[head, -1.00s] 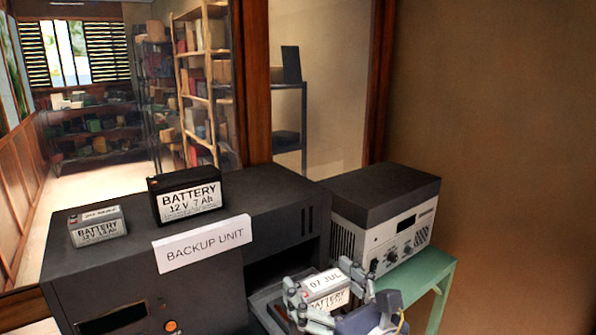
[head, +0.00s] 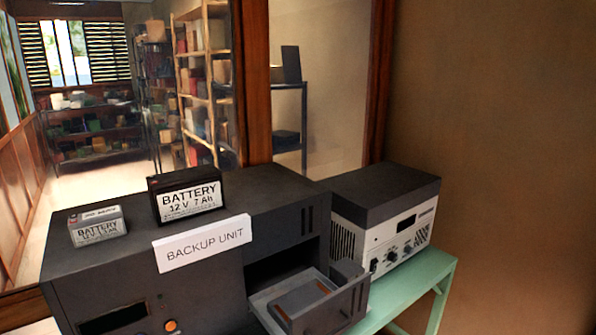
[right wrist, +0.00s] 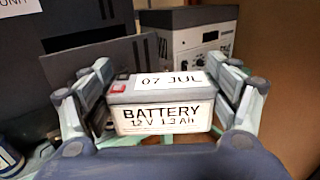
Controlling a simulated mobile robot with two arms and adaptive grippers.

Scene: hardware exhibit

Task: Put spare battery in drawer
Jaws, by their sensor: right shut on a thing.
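My right gripper (right wrist: 168,78) is shut on a small grey battery (right wrist: 165,120) in the right wrist view. The battery has a red terminal, a white "07 JUL" label on top and a front label starting "BATTERY 12 V". The drawer (head: 352,306) of the dark backup unit (head: 90,265) is pulled open in the head view; its tray is empty apart from small orange strips. A black 12 V 7 Ah battery (head: 188,197) and another small grey battery (head: 97,228) stand on the unit's top. My right gripper and its battery are outside the head view. My left gripper is not in view.
A white sign (head: 202,243) reading "BACKUP UNIT" is on the unit's upper front edge. A dark-topped white instrument (head: 405,245) with knobs stands right of the unit on a green table (head: 425,275). Shelves stand behind the glass.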

